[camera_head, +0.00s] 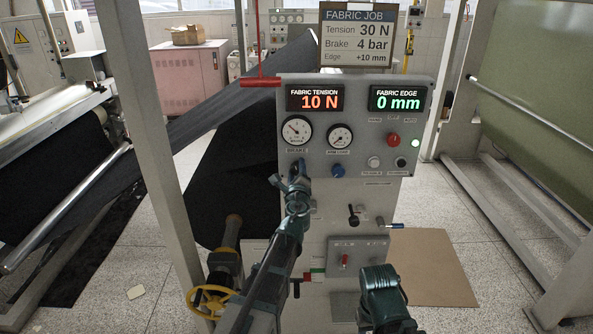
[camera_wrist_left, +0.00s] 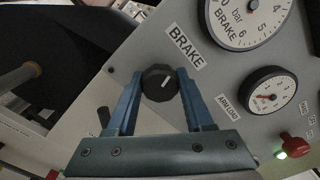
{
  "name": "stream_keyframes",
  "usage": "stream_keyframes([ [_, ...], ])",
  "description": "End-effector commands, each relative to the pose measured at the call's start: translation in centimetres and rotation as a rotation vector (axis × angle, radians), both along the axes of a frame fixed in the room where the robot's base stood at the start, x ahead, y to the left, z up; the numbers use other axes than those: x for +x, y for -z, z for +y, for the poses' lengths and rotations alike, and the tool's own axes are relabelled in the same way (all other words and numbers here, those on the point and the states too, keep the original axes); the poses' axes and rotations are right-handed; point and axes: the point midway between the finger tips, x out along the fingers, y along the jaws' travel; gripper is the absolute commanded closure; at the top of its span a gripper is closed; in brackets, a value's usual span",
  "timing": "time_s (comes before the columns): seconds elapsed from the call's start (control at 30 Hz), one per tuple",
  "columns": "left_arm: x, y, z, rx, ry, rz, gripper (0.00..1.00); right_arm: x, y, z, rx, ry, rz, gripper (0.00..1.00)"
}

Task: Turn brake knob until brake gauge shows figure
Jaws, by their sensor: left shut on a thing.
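The brake knob (camera_wrist_left: 158,80) is black with a white pointer mark and sits beside a BRAKE label on the grey panel. My left gripper (camera_head: 297,168) has its blue fingers on both sides of the knob, shut on it; in the head view the gripper hides the knob. The brake gauge (camera_head: 297,130) is the round white dial just above; it is cut off at the top of the left wrist view (camera_wrist_left: 246,14). Its needle is too small to read surely. The job board (camera_head: 357,45) reads Brake 4 bar. My right gripper (camera_head: 386,300) is low at right, its fingers unclear.
The panel also has an arm-load gauge (camera_head: 340,137), a blue knob (camera_head: 338,171), a red knob (camera_head: 393,140) and small buttons. Displays read 10 N (camera_head: 315,98) and 0 mm (camera_head: 397,98). A yellow handwheel (camera_head: 212,301) stands lower left. A grey post (camera_head: 150,140) rises left of the panel.

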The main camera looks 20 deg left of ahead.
Motion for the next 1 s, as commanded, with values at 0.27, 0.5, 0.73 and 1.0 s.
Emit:
stream_keyframes([
  [0.27,-0.2,0.11,-0.13,0.026,0.002,0.008,1.0,0.0,0.09,0.0,0.0,0.0,0.0,0.5],
  [0.5,-0.21,0.12,-0.12,0.026,0.002,0.008,1.0,0.0,0.1,0.0,0.0,0.0,0.0,0.5],
  [0.73,-0.18,0.1,-0.1,0.026,0.002,0.008,0.21,-0.01,0.08,0.0,0.0,0.0,0.0,0.5],
  [1.0,-0.08,0.05,-0.04,0.027,0.001,0.008,0.18,0.0,0.04,0.0,0.0,0.0,0.0,0.5],
])
